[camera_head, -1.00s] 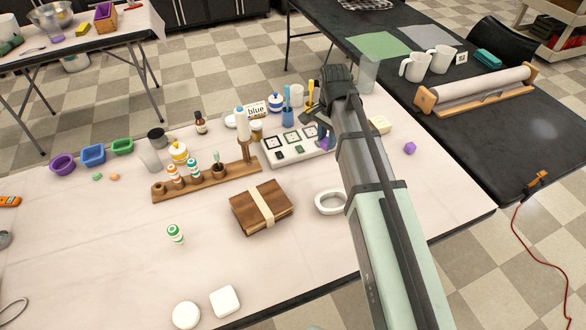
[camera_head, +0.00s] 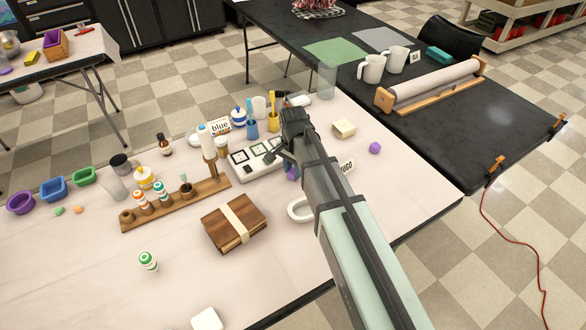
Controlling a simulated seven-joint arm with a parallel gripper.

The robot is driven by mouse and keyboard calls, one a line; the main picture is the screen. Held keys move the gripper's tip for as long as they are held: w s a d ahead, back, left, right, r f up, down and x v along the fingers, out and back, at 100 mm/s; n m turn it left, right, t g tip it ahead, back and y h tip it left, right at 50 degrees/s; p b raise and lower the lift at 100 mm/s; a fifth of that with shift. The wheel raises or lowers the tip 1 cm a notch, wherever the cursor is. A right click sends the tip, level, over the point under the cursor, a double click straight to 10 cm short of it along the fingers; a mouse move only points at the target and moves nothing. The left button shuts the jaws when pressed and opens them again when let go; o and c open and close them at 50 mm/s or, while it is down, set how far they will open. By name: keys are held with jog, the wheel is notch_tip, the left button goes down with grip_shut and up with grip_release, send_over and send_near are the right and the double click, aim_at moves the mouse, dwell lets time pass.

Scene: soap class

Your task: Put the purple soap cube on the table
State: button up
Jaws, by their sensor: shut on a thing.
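My gripper (camera_head: 279,156) is at the lower end of my dark arm, low over the right side of the white tray. A purple piece (camera_head: 292,174) shows at the gripper, partly hidden by my arm; it appears to be the purple soap cube, held in the shut jaws. Whether it touches the table below cannot be told. The pale table (camera_head: 400,190) spreads under and around my arm. A separate small purple many-faced block (camera_head: 375,148) lies on the table to the right of my arm.
A white tray with dark-framed squares (camera_head: 243,172) lies left of my gripper. A white oval dish (camera_head: 300,209), a cream block (camera_head: 343,129) and a small lettered card (camera_head: 347,165) are near my arm. A strapped wooden box (camera_head: 235,222) stands front left. Table right of my arm is mostly clear.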

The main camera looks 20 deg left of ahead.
jog(key=shift+f, duration=0.1)
jog(key=o, duration=1)
notch_tip(320, 180, up, 12)
jog(key=shift+r, duration=0.15)
dwell(0.4)
